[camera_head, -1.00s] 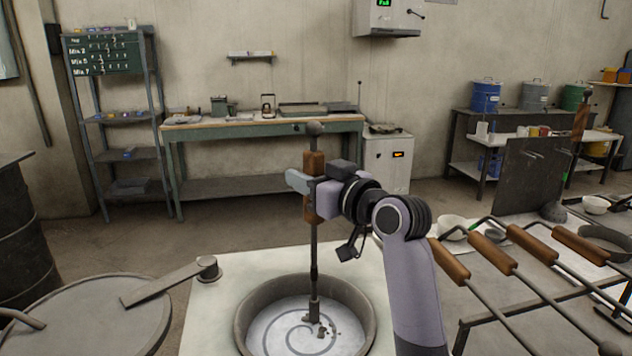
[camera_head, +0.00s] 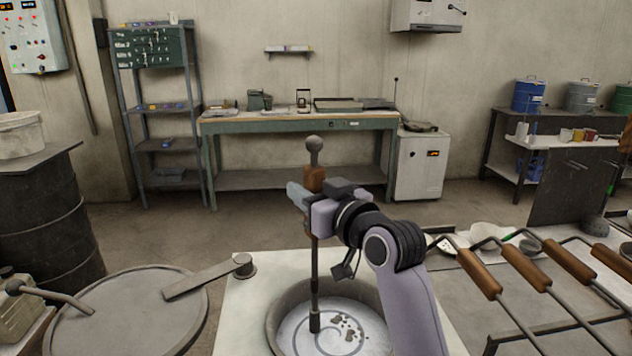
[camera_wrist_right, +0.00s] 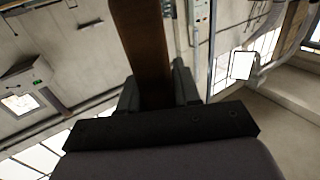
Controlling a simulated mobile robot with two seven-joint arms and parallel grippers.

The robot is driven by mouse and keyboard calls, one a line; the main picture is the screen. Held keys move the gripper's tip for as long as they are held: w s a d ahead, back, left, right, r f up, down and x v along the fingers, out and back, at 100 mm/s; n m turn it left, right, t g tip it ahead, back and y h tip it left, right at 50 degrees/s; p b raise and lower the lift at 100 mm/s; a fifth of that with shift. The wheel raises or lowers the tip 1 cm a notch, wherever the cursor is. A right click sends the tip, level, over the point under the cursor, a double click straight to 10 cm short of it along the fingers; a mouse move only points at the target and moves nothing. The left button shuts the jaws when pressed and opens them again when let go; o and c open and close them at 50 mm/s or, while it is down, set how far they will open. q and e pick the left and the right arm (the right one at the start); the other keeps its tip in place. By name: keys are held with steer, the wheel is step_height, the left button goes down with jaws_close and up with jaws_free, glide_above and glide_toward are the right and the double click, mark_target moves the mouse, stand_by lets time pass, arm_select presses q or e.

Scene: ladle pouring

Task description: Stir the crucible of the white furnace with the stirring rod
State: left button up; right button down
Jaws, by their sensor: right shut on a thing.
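The stirring rod (camera_head: 314,265) stands upright, with a grey ball at its top and a brown wooden grip. My right gripper (camera_head: 310,193) is shut on the wooden grip, which also shows between the fingers in the right wrist view (camera_wrist_right: 145,60). Pale contents with a spiral mark fill the crucible, and several dark lumps (camera_head: 349,331) lie right of the tip. My left gripper is not in view.
A round grey lid (camera_head: 120,315) with a lever handle (camera_head: 210,278) lies left of the furnace. A dark drum (camera_head: 40,225) stands further left. At right, a rack holds several wooden-handled tools (camera_head: 525,270). A workbench (camera_head: 300,124) stands at the back wall.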

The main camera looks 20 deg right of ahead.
steer(key=shift+s+d+p, duration=0.5)
steer(key=shift+s+d, duration=2.25)
steer(key=shift+s, duration=0.65)
steer(key=shift+w+d, duration=0.7)
steer(key=shift+w, duration=2.35)
steer(key=shift+w+a+r, duration=0.1)
steer(key=shift+w+a, duration=0.15)
steer(key=shift+a, duration=0.8)
steer(key=shift+w+a+r, duration=0.1)
steer(key=shift+w+a, duration=0.15)
steer(key=shift+a, duration=0.8)
steer(key=shift+w+a, duration=0.25)
steer(key=shift+a, duration=0.8)
